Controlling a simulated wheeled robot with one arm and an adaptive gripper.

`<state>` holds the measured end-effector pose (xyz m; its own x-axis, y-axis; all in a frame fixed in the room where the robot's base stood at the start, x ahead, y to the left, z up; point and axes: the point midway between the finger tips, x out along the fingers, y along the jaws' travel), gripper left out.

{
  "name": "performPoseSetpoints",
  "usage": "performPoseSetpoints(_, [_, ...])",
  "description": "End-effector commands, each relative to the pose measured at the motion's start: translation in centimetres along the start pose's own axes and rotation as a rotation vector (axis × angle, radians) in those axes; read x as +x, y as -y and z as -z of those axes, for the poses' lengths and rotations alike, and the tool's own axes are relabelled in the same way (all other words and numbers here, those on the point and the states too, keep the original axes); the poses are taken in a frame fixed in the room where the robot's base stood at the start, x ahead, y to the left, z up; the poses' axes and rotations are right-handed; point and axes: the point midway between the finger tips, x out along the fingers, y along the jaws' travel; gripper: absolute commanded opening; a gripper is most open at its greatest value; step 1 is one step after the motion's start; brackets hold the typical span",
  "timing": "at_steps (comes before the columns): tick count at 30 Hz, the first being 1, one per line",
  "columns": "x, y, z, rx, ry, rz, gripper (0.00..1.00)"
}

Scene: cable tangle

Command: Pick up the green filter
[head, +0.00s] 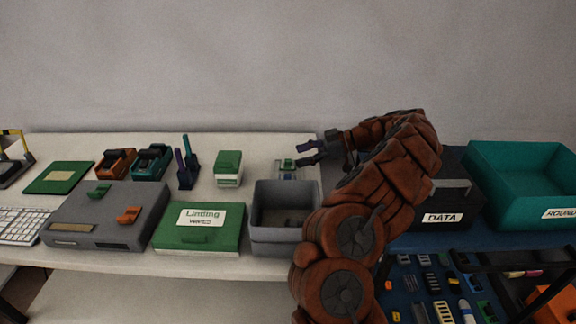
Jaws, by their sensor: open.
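My gripper (303,155) is open and reaches left from the end of my arm, above the back right part of the white table. A small item with a green top and a pale body (287,166) stands just below and left of the fingertips, behind the grey bin. It may be the green filter, but it is too small to be sure. The lower finger lies close to it in the picture; I cannot tell if they touch. Nothing shows between the fingers. A green and white box (229,168) stands further left.
A grey open bin (285,240) and a green wipes box (200,240) stand in front. A grey device (105,225), pen holder (187,175) and keyboard (20,222) are left. A DATA bin (450,205) and teal bin (525,190) are right. My arm hides the middle right.

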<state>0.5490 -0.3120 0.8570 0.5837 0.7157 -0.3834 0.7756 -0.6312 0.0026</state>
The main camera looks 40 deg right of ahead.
Motion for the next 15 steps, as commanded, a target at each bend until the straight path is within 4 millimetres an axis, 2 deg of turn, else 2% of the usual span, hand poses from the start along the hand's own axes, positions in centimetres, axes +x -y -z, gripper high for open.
performPoseSetpoints(8, [1.6, 0.2, 0.0, 0.004, -0.003, 0.006, 0.65])
performPoseSetpoints(15, [4.7, 0.1, -0.2, 0.003, -0.002, 0.006, 0.65])
